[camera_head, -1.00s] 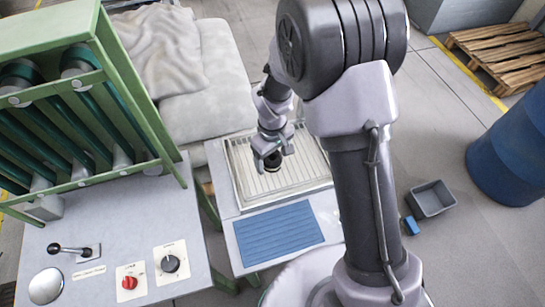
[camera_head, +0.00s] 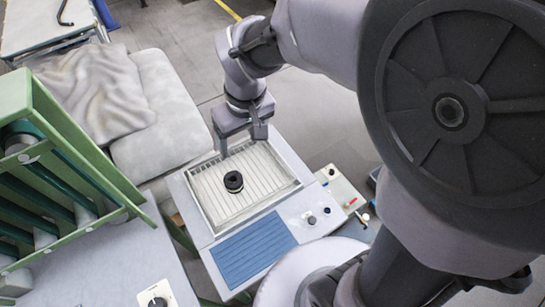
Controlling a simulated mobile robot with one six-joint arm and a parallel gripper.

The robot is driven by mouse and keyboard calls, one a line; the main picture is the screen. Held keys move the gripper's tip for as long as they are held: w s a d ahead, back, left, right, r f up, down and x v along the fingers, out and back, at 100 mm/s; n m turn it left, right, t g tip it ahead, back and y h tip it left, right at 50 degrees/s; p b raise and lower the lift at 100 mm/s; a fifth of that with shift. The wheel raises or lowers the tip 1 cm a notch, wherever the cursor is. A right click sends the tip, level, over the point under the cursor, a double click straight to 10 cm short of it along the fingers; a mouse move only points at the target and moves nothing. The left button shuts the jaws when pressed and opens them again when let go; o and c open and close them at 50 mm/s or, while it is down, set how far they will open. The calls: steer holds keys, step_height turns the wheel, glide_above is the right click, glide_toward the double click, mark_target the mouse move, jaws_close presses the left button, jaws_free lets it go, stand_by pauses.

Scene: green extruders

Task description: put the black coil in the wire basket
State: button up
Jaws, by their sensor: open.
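The black coil (camera_head: 233,181) is a small dark ring. It lies inside the wire basket (camera_head: 266,172), a shallow pale rectangular frame with thin parallel wires, near its middle. My gripper (camera_head: 241,143) is open and empty, pointing down over the back part of the basket. It is apart from the coil, which shows in full between no fingers.
A blue ribbed mat (camera_head: 250,250) lies in front of the basket. A panel with knobs (camera_head: 318,215) is to its right. A green machine frame (camera_head: 70,140) stands at left, a cushion with cloth (camera_head: 150,115) behind. My arm covers the right side.

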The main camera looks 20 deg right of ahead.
steer(key=s+d+r+m+t, duration=0.2)
steer(key=s+r+m, duration=0.2)
steer(key=s, duration=0.3)
steer(key=s+d+r+m+t+y, duration=0.1)
steer(key=s+d+r+m+t, duration=0.1)
steer(key=s+r, duration=0.3)
steer(key=shift+s+d+r+m, duration=0.15)
steer(key=shift+s+d+m, duration=0.15)
steer(key=shift+s+m, duration=0.75)
steer(key=shift+s, duration=0.1)
